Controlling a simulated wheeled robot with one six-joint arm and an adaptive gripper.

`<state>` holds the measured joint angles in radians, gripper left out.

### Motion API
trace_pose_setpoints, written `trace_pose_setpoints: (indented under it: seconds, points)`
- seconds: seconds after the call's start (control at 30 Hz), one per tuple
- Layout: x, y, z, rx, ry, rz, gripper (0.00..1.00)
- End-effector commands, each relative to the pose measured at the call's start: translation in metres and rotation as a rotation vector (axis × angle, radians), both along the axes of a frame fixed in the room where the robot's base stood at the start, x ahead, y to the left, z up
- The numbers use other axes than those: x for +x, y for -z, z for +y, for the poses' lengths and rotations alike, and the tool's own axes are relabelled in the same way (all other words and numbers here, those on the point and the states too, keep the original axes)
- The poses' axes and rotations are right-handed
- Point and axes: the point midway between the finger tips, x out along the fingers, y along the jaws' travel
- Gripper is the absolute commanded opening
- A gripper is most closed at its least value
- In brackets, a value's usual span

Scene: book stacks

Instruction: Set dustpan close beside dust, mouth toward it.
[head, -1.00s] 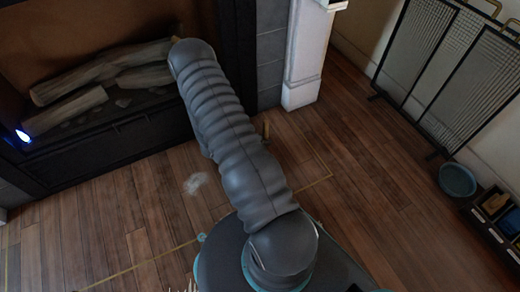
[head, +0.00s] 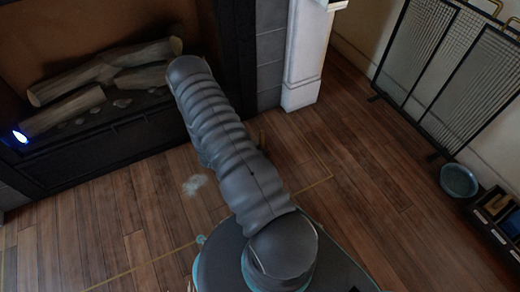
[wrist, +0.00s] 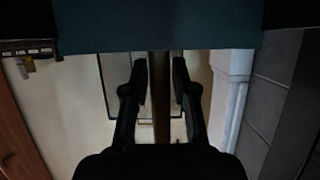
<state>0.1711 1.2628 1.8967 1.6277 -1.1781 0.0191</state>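The dust (head: 194,184) is a small pale grey patch on the wood floor, left of my arm in the head view. In the wrist view, a dark teal panel, which looks like the dustpan (wrist: 160,30), spans the top, with a brown handle (wrist: 161,110) running down from it. My gripper (wrist: 160,80) has one finger on each side of this handle and appears shut on it. My arm hides the gripper and most of the dustpan in the head view; a short brown stub (head: 262,131) shows beside the arm. The dustpan's mouth cannot be made out.
A fireplace with logs (head: 105,75) is at upper left, a white pillar (head: 305,55) right of it. A mesh fire screen (head: 440,70), a teal bowl (head: 459,181) and a dark divided box (head: 497,222) line the right wall. The floor around the dust is clear.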

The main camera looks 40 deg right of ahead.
Motion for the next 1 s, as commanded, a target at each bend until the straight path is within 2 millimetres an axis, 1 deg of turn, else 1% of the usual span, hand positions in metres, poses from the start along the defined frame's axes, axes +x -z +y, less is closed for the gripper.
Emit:
trace_pose_setpoints:
  seconds: [0.3, 0.4, 0.47, 0.57, 0.8, 1.0]
  points:
    - [0.000, -0.001, 0.000, 0.000, 0.000, 0.000, 0.45]
    - [0.000, -0.006, 0.000, 0.000, 0.000, 0.000, 0.45]
    - [0.002, -0.006, 0.005, 0.000, -0.002, -0.001, 0.45]
    - [0.005, -0.012, 0.018, 0.000, -0.004, -0.001, 0.45]
    - [0.016, -0.031, 0.062, 0.000, -0.005, -0.001, 0.45]
    - [0.023, -0.043, 0.091, 0.000, -0.003, -0.001, 0.45]
